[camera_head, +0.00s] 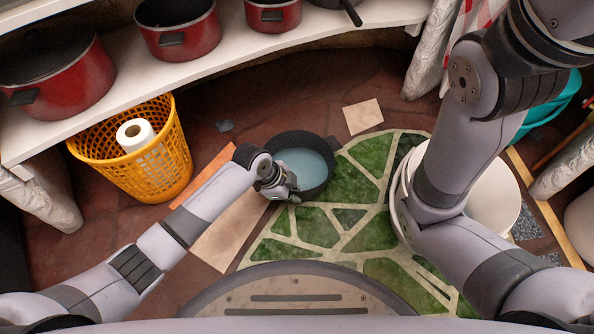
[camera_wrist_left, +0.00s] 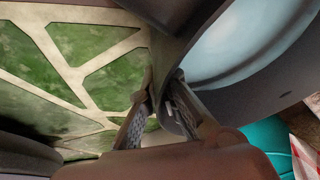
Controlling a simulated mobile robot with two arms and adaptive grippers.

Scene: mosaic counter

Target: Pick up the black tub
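The black tub (camera_head: 325,185) is round, with a pale blue-grey inside, and stands on the floor in the middle of the head view. My left gripper (camera_head: 278,188) is at its near left rim. In the left wrist view the tub's dark wall (camera_wrist_left: 205,45) passes between the two fingers of my left gripper (camera_wrist_left: 165,90). The fingers sit close against both sides of the wall. The tub looks upright. My right arm crosses the right side of the head view, and its gripper is not visible.
A yellow basket (camera_head: 150,165) with a white paper roll (camera_head: 135,132) stands at the left. A white shelf (camera_head: 215,75) with red pots runs above it. A white bucket (camera_head: 493,195) stands right, partly behind my right arm. Green mosaic flooring (camera_head: 310,228) lies in front of the tub.

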